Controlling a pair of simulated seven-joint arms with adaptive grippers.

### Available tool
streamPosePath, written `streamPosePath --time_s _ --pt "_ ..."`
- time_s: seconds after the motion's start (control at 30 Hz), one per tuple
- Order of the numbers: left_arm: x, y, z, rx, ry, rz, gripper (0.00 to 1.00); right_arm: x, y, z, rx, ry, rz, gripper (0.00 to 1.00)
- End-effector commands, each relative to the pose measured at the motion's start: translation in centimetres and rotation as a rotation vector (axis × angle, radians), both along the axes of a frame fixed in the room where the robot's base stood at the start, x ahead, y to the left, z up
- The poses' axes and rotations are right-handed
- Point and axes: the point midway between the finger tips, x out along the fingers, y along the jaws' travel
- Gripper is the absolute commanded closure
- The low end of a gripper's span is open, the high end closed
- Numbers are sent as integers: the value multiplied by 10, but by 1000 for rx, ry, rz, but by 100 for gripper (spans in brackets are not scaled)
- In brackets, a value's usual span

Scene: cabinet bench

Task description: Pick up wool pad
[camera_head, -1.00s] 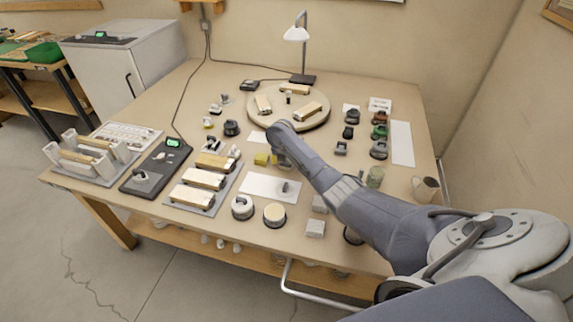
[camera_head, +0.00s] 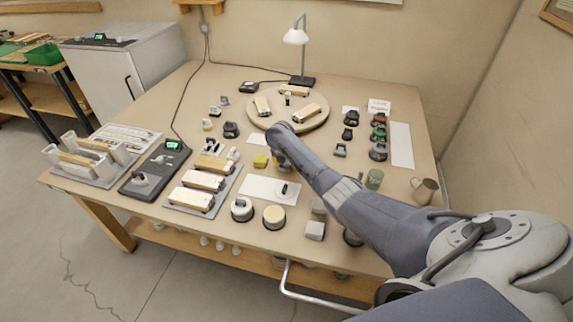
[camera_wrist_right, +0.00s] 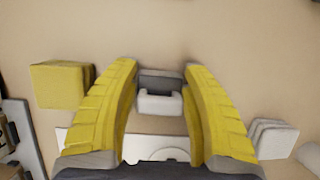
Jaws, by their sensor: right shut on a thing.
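My right gripper (camera_wrist_right: 161,78) points down at the bench, its two yellow fingers on either side of a small grey and white piece (camera_wrist_right: 160,101). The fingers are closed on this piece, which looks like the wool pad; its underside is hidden. In the head view my right gripper (camera_head: 281,165) is mostly hidden behind my own forearm, over the middle of the bench, and the held piece cannot be made out there. My left gripper is in neither view.
A yellow block (camera_wrist_right: 58,84) lies left of the fingers and a pale ribbed block (camera_wrist_right: 272,138) lies right. A white mat (camera_head: 256,187) lies in front. A round board (camera_head: 262,122) with wooden tools stands behind, below the lamp (camera_head: 296,37). A mug (camera_head: 424,191) stands at the right.

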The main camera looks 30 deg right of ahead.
Motion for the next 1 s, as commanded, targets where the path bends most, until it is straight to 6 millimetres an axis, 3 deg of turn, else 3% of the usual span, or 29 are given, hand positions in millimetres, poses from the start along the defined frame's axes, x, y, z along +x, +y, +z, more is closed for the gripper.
streamPosePath --time_s 0.27,0.7,1.0 --pt "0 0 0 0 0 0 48 1 0 29 0 -6 1 81" --pt "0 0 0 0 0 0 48 2 0 132 0 -5 2 82" --pt "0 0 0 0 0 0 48 1 0 180 0 -4 0 82"
